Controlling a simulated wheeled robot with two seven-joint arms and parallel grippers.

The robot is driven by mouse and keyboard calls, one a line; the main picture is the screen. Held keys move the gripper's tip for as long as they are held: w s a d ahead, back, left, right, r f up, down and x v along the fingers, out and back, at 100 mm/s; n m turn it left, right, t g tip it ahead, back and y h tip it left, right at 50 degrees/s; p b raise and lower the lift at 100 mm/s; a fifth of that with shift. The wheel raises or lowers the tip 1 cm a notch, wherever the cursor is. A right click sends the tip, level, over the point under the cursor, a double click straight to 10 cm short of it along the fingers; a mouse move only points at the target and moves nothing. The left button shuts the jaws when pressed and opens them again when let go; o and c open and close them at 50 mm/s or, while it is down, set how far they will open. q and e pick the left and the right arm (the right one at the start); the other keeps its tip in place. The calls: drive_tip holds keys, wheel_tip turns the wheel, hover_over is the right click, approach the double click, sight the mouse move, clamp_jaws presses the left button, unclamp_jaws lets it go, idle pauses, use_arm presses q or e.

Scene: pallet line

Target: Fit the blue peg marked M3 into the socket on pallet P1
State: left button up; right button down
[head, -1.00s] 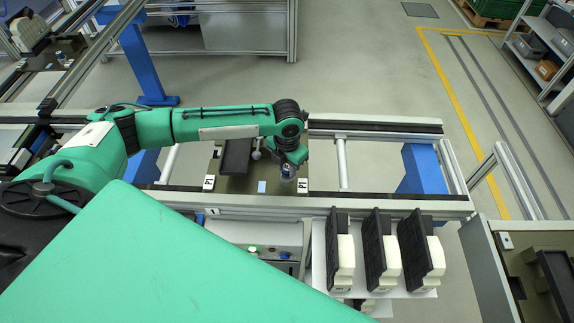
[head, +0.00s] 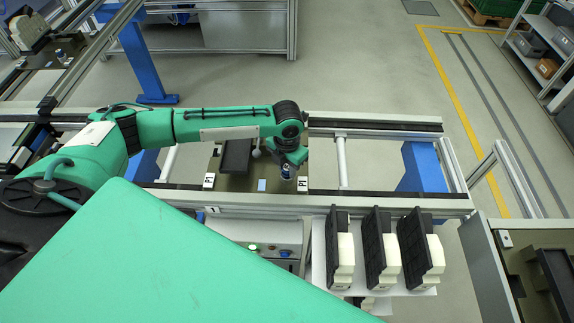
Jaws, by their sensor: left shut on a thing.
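Pallet P1 (head: 232,184) is a dark plate on the conveyor, with a P1 label at each side. A black tray-like block (head: 237,157) stands on it, with a small pale knob beside it. My left gripper (head: 287,174) points down over the right part of the pallet, close to the right P1 label. It is shut on a small blue piece, taken as the blue peg (head: 287,171); its M3 mark cannot be read. The socket is not visible, seemingly hidden by the gripper, and I cannot tell whether the peg touches it. My right gripper is not in view.
A white rack (head: 319,256) with several black-and-cream parts stands in front of the conveyor at the right. A control box (head: 265,235) with a green lamp is left of it. Conveyor rails (head: 380,196) run along both sides of the pallet. The conveyor right of the pallet is empty.

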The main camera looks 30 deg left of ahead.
use_arm(q)
drive_tip(key=shift+f, duration=0.1)
idle(0.3)
drive_tip(key=o, duration=1.4)
drive_tip(key=shift+o, duration=0.2)
drive_tip(key=shift+r+p, duration=0.45)
drive_tip(key=shift+p, duration=0.05)
wheel_tip(320, 180, up, 4)
drive_tip(key=p, duration=0.4)
drive_tip(key=shift+r+p, duration=0.7)
drive_tip(key=shift+r, duration=0.35)
